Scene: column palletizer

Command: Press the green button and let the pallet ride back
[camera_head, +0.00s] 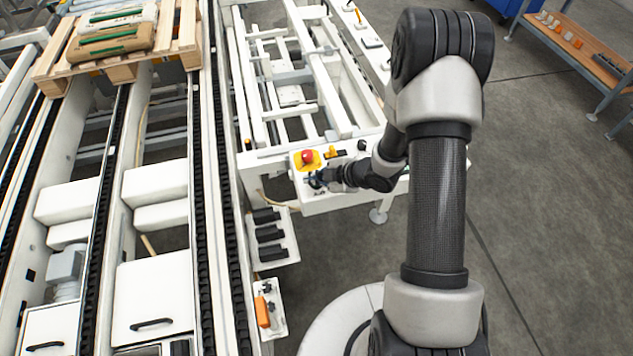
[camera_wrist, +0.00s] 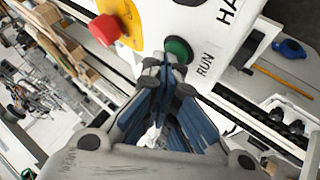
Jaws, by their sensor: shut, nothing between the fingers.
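The green button (camera_wrist: 178,48) sits on the white control panel (camera_wrist: 205,30) beside the word RUN in the wrist view. My gripper (camera_wrist: 166,68) is shut and empty, its fingertips right at the button's lower left edge. I cannot tell whether they touch it. In the head view my gripper (camera_head: 318,180) is over the control box (camera_head: 340,196) and the green button is hidden there. The pallet (camera_head: 120,66), loaded with sacks (camera_head: 112,38), stands on the chain conveyor (camera_head: 112,140) at the upper left.
A red emergency stop (camera_head: 307,156) on a yellow plate is just behind my gripper; it also shows in the wrist view (camera_wrist: 104,29). An orange item (camera_head: 262,311) lies in a white tray below. A workbench (camera_head: 570,42) stands far right; the floor between is clear.

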